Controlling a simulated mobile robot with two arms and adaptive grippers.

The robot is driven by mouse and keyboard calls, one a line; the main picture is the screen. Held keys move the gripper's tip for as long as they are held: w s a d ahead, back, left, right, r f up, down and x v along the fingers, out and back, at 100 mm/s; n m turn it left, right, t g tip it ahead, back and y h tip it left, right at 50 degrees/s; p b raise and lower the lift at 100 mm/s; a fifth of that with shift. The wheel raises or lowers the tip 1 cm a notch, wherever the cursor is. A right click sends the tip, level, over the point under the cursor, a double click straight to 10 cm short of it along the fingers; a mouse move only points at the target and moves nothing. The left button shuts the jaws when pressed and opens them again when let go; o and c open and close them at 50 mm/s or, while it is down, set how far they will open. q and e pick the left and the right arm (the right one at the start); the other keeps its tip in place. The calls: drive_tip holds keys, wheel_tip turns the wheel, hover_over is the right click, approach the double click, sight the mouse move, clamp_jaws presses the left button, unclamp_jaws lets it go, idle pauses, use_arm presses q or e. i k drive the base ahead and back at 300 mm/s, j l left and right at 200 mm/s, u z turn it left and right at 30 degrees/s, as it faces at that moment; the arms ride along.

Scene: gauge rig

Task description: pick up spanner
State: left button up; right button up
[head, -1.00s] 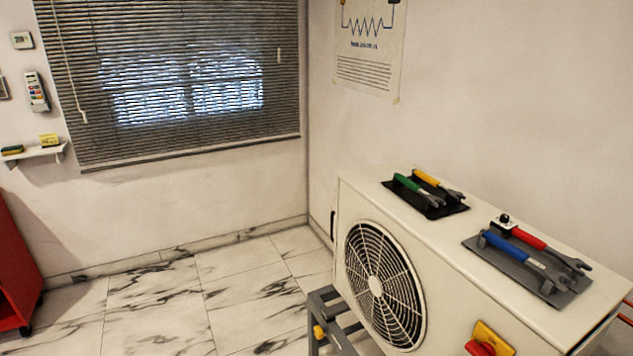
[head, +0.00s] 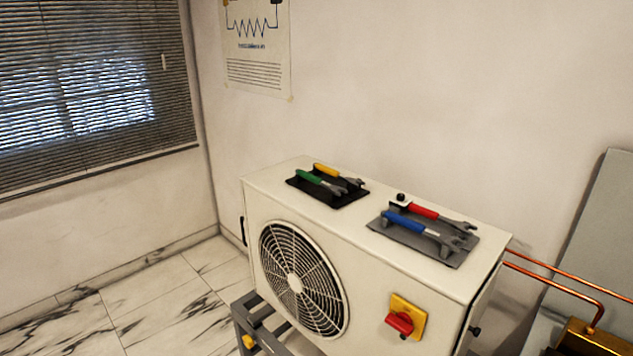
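Several spanners lie on top of a white fan unit (head: 350,250). A green-handled spanner (head: 312,179) and a yellow-handled spanner (head: 330,173) lie on a black mat (head: 325,197) at the left of the top. A blue-handled spanner (head: 406,223) and a red-handled spanner (head: 422,211) lie on a grey mat (head: 400,243) at the right. Their grey open jaws point right. Neither of my grippers is in view.
A small white block with a black knob (head: 401,199) stands at the grey mat's back edge. A red rotary switch (head: 400,322) on a yellow plate (head: 407,312) sticks out of the unit's front. Copper pipes (head: 560,284) run from its right side. Marble floor (head: 150,300) at the left is clear.

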sight(336, 190)
drive_tip(key=i+j+z, duration=0.1)
drive_tip(key=z, duration=0.75)
drive_tip(key=i+j+z, duration=0.1)
drive_tip(key=j+z, duration=0.25)
drive_tip(key=j, duration=0.3)
drive_tip(key=j+z, duration=0.35)
drive_tip(key=j, duration=0.3)
drive_tip(key=j+z, duration=0.35)
drive_tip(key=j, duration=0.3)
